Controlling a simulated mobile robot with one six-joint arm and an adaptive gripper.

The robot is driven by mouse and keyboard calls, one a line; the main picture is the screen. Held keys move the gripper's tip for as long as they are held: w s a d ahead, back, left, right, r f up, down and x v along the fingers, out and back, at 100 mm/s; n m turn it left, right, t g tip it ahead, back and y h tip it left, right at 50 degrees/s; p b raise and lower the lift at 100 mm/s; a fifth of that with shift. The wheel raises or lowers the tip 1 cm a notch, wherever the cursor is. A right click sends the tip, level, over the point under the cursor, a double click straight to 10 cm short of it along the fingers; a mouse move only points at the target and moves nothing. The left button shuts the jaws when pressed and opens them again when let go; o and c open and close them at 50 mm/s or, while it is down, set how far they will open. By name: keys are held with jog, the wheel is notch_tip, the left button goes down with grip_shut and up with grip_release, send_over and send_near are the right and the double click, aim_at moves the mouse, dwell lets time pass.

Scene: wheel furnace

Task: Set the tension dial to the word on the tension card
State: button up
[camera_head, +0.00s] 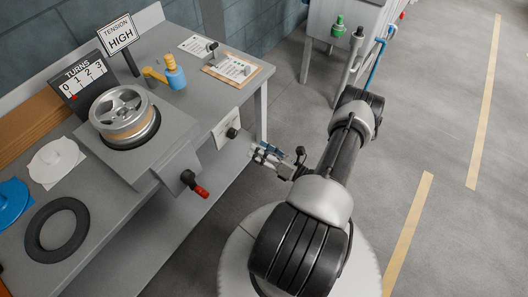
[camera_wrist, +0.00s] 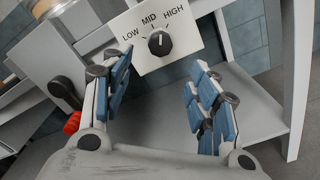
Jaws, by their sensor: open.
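The tension card (camera_head: 118,34) stands on a post at the back of the bench and reads "TENSION HIGH". The tension dial (camera_wrist: 159,43) is a round black knob on a white plate (camera_wrist: 182,48) marked LOW, MID and HIGH. Its white pointer line points roughly up in the wrist view, near MID; its exact setting is hard to tell. In the head view the dial (camera_head: 232,132) is on the bench's front face. My gripper (camera_wrist: 160,88) is open and empty, its blue-padded fingers apart. It faces the plate, short of the dial and not touching it.
A crank with a red handle (camera_head: 201,191) sticks out left of the dial and shows in the wrist view (camera_wrist: 72,122). A bench leg (camera_head: 261,112) stands right of the plate.

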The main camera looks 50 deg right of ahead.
aim_at(235, 135)
jog(key=shift+s, duration=0.75)
jog(key=w+n+p, duration=0.1)
jog(key=w, duration=0.3)
jog(key=w+n+p, duration=0.2)
jog(key=w, duration=0.2)
jog(key=w+n+p, duration=0.1)
jog(key=w+p, duration=0.1)
jog(key=w, duration=0.3)
jog(key=shift+a+r, duration=0.15)
jog(key=shift+a, duration=0.2)
jog(key=shift+c, duration=0.3)
